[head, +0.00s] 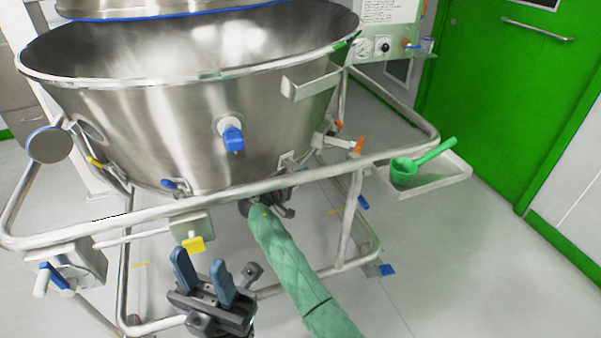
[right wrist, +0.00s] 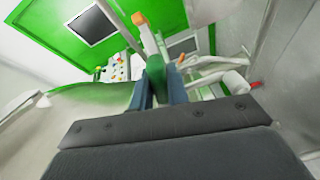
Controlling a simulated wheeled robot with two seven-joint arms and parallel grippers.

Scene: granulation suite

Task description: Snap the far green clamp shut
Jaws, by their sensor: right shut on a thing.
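In the right wrist view my right gripper (right wrist: 160,92) has its two blue fingers closed on a green piece (right wrist: 156,70), which looks like the clamp's handle. A pale bar with an orange tip rises just behind it. In the head view my right arm, in a green sleeve, reaches under the steel bowl (head: 170,120). Its dark gripper (head: 282,203) shows only in part there, and the clamp it holds is hidden. Whether the clamp is open or shut I cannot tell. My left gripper (head: 202,264) is open and empty in front of the trolley frame, its blue fingers pointing up.
A tubular steel frame (head: 395,147) surrounds the bowl. A yellow handle (head: 193,244), a blue valve (head: 233,139) and an orange-tipped handle (head: 359,145) stick out. A green scoop (head: 404,168) lies on a side tray (head: 448,172). The floor at right is clear, before a green door (head: 490,90).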

